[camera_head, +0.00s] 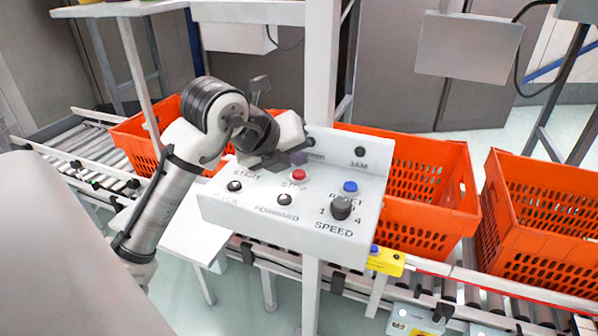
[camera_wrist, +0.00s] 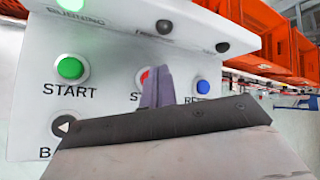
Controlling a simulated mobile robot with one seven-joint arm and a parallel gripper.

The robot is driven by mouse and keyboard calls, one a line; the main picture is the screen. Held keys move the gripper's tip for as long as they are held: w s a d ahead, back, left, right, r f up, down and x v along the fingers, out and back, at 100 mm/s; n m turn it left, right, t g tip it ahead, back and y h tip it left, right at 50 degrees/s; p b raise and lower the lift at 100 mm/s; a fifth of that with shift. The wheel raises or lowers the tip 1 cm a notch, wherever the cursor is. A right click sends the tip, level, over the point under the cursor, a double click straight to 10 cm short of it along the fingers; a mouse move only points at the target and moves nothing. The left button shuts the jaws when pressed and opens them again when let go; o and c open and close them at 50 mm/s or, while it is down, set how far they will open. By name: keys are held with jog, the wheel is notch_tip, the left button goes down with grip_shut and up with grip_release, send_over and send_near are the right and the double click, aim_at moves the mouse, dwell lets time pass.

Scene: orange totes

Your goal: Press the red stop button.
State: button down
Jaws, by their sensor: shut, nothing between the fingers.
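The red stop button (camera_head: 299,175) is on the sloped face of a white control box (camera_head: 240,213), above the label STOP. In the wrist view the red button (camera_wrist: 144,77) is partly hidden behind my gripper's fingers. My gripper (camera_head: 297,160) is shut and empty, with its fingertips just behind and above the button in the head view. In the wrist view the shut fingers (camera_wrist: 157,88) stand in front of the button's right part. I cannot tell whether they touch it.
A green START button (camera_wrist: 70,67) is left of the stop button and a blue button (camera_wrist: 203,87) is right. A black speed knob (camera_head: 341,207) and FORWARD button (camera_head: 284,200) are nearby. Orange totes (camera_head: 428,190) stand on the conveyor behind the box. A white post rises behind it.

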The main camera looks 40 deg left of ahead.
aim_at(295, 177)
jog(key=shift+f, duration=0.15)
dwell(0.4)
jog(key=shift+f+b, duration=0.3)
jog(key=shift+b, duration=0.1)
jog(key=shift+f+b, duration=0.45)
dwell(0.5)
dwell(0.3)
jog(key=shift+r+p, duration=0.6)
jog(key=shift+r, duration=0.3)
jog(key=shift+r+p, duration=1.8)
jog(key=shift+r, duration=0.7)
